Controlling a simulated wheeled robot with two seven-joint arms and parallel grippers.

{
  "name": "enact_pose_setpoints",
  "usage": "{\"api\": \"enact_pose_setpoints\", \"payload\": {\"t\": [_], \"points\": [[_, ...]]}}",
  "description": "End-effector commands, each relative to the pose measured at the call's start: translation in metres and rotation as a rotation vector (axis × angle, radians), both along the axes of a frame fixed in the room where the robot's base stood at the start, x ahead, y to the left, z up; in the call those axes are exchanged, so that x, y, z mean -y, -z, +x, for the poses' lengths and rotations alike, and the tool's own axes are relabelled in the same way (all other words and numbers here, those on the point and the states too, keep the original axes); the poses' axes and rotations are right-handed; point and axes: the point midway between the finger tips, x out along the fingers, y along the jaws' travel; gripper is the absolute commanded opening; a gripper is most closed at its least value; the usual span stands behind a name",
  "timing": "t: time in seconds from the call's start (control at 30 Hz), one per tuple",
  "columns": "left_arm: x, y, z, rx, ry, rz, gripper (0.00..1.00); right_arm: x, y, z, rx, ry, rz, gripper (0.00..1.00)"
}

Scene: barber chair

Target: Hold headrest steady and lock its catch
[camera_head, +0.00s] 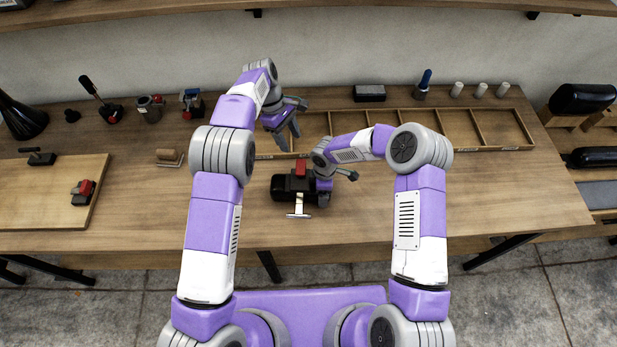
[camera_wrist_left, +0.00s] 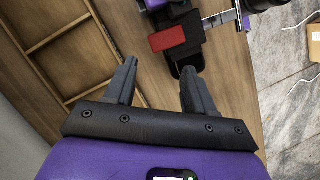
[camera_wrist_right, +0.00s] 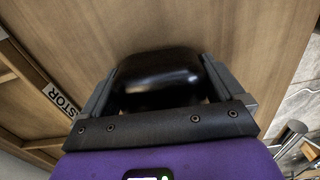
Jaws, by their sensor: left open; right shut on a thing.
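The black headrest (camera_head: 283,187) lies on the bench in front of me, with its silver post (camera_head: 298,208) toward the near edge. Its red catch (camera_head: 301,168) is on the far side of the headrest; it also shows in the left wrist view (camera_wrist_left: 167,38). My right gripper (camera_wrist_right: 160,68) is shut on the black headrest pad (camera_wrist_right: 155,85), which sits between its fingers. My left gripper (camera_head: 288,139) is open and empty, behind and above the catch. In the left wrist view its fingers (camera_wrist_left: 157,70) point toward the catch, apart from it.
A long wooden compartment tray (camera_head: 462,128) runs behind the headrest. Several small tools stand at the back left, near a wooden board (camera_head: 45,195). A dark box (camera_head: 369,93) and white cylinders stand at the back. The bench right of my right arm is clear.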

Motion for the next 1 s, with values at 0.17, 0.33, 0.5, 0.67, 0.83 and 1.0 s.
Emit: {"api": "enact_pose_setpoints", "payload": {"t": [0.17, 0.33, 0.5, 0.67, 0.83, 1.0], "points": [[-0.012, 0.018, -0.004, -0.051, -0.046, -0.060, 0.82, 0.000, -0.001, 0.001, 0.001, 0.000, 0.001, 0.32], [-0.032, 0.048, -0.014, -0.145, -0.148, -0.210, 0.90, 0.000, -0.001, 0.001, 0.002, 0.000, 0.001, 0.32], [-0.049, 0.066, -0.023, -0.223, -0.265, -0.395, 0.90, 0.000, -0.001, 0.001, 0.002, 0.000, 0.001, 0.32], [-0.065, 0.068, -0.028, -0.264, -0.371, -0.563, 0.90, -0.001, -0.001, 0.001, 0.002, 0.000, 0.001, 0.32], [-0.081, 0.060, -0.028, -0.275, -0.455, -0.700, 0.90, -0.001, -0.001, 0.001, 0.002, 0.000, 0.001, 0.32], [-0.091, 0.053, -0.027, -0.274, -0.497, -0.774, 0.90, -0.001, -0.001, 0.001, 0.002, 0.000, 0.001, 0.32]]}}
